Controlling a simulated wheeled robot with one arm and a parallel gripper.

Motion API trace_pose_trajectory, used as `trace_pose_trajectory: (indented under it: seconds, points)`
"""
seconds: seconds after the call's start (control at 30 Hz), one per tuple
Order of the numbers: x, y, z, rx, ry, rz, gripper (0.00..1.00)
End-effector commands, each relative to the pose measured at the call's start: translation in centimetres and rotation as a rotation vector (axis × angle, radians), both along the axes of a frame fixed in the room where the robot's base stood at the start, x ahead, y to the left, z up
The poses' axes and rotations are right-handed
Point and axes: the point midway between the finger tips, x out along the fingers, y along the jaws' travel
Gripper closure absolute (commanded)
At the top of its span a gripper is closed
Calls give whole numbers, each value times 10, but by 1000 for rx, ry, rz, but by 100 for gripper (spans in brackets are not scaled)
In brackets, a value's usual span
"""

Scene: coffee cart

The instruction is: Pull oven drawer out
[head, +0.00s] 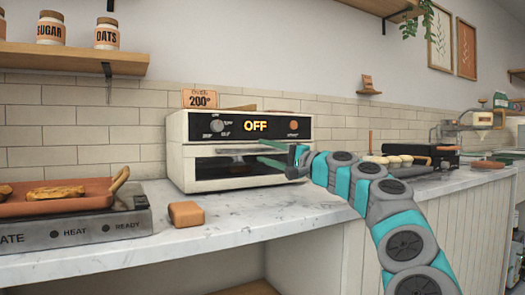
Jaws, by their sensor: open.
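The white oven (182,150) stands on the counter against the tiled wall. Its dark upper panel has knobs and a lit "OFF" display. Below the panel is the oven drawer (210,172), with a dark front and a pale bar handle (235,151). The drawer looks shut. My gripper (261,151) reaches in from the right in front of the oven. Its two teal fingers are apart and point left, near the right end of the handle. I cannot tell whether they touch it. My gripper partly hides the drawer's right side.
An orange-brown block (186,214) lies on the marble counter (260,210) in front of the oven. A warmer (80,228) with an orange tray (85,203) stands at the left. A "200°" sign (200,99) sits above the oven. Several pale round items (400,159) lie at the right.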

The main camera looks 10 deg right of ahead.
Motion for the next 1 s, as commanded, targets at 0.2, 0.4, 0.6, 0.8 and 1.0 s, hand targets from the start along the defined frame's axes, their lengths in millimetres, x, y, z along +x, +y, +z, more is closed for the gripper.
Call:
trace_pose_trajectory:
  seconds: [0.2,0.4,0.6,0.8,1.0]
  points:
    - [9,7,4,-1,-3,-2,53]
    - [11,10,4,0,-3,0,53]
    - [11,10,4,0,-3,1,55]
    - [11,10,4,-1,-2,1,78]
    - [11,10,4,-1,-2,1,100]
